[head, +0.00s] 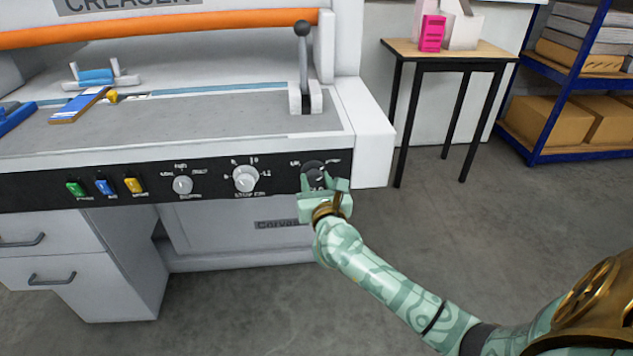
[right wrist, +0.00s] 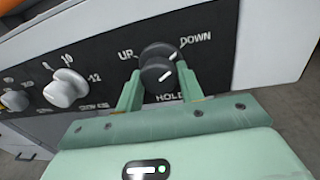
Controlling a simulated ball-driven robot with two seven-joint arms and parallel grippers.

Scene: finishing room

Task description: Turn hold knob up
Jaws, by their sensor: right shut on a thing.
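The hold knob (head: 313,174) is a dark round knob at the right end of the machine's black control panel. In the right wrist view the hold knob (right wrist: 157,73) shows white marks slanting up to the right, nearer the DOWN label than the UP label. UP is printed at its upper left, DOWN at its upper right and HOLD below it. My right gripper (head: 325,190) is at the knob, with its green fingers on either side. In the right wrist view my right gripper (right wrist: 158,90) is shut on the knob. My left gripper is not in view.
A white numbered dial (head: 245,178) and a smaller white dial (head: 183,185) sit left of the knob. Green, blue and yellow buttons (head: 104,187) are further left. Open floor lies to the right.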

